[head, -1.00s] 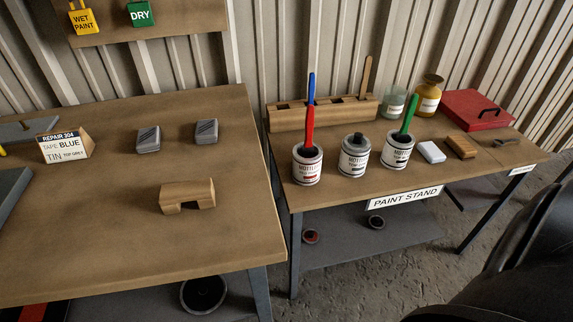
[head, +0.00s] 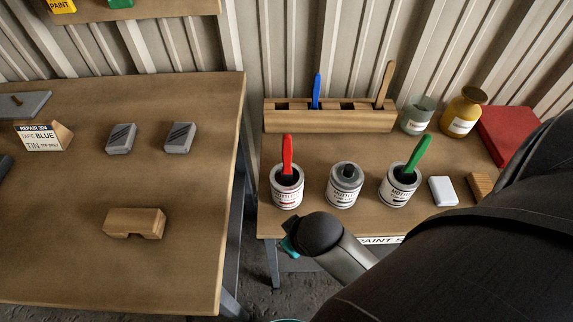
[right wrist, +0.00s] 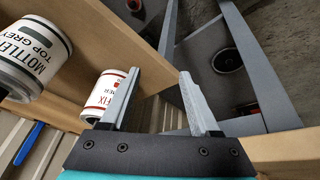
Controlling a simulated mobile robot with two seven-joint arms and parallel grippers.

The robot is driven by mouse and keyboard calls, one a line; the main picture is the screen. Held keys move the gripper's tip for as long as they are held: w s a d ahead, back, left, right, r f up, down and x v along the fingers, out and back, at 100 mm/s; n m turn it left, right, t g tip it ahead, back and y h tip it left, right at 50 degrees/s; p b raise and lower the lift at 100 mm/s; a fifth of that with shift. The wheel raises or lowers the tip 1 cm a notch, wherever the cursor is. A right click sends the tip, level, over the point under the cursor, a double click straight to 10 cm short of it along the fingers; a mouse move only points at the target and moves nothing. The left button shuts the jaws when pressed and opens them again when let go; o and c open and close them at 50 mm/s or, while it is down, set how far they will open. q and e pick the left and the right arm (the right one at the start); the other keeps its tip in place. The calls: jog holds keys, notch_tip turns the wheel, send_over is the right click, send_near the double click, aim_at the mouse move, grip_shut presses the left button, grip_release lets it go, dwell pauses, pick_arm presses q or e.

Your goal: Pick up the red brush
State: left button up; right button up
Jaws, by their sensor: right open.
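The red brush (head: 287,156) stands handle-up in the left paint can (head: 286,191) on the paint stand, in the head view. Its lower end is hidden inside the can. My right arm comes in from the right, with its wrist low at the stand's front edge; its fingers are hidden there. In the right wrist view, my right gripper (right wrist: 160,75) is open with nothing between its fingers. The red-labelled can (right wrist: 104,92) shows beside and partly behind its left finger. The red brush cannot be made out in that view. My left gripper is not in view.
A grey-topped can (head: 345,184) and a can with a green brush (head: 418,153) stand to the right. A wooden rack (head: 330,116) behind holds a blue brush (head: 316,92) and a wooden-handled one. Bottles stand beside it. A separate workbench (head: 70,220) is at left.

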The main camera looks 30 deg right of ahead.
jog(key=w+a+r+n+t+y, duration=0.2)
jog(key=w+r+n+t, duration=0.2)
jog(key=w+r+t, duration=1.3)
jog(key=w+a+r+n+g+y, duration=0.1)
jog(key=w+a+r+n+y, duration=0.15)
jog(key=r, duration=0.45)
jog(key=w+a+r+n+g+y, duration=0.1)
jog(key=w+a+r+n+y, duration=0.15)
jog(key=r, duration=0.55)
jog(key=s+a+r+n+g+y, duration=0.4)
jog(key=a+r+n+g+y, duration=0.2)
jog(key=a+n+g+y, duration=0.4)
jog(key=n+g+h+p, duration=0.2)
jog(key=n+g+h, duration=0.75)
jog(key=h, duration=0.75)
send_over(285, 134)
jog(key=shift+m, duration=0.35)
notch_tip(285, 134, down, 12)
notch_tip(285, 134, down, 9)
jog(key=shift+r+b, duration=0.1)
jog(key=shift+b, duration=0.5)
jog(key=shift+s+d+f, duration=0.1)
jog(key=shift+s+f, duration=0.05)
jog(key=shift+f, duration=1.4)
jog(key=shift+s+f, duration=0.1)
jog(key=shift+f, duration=1.4)
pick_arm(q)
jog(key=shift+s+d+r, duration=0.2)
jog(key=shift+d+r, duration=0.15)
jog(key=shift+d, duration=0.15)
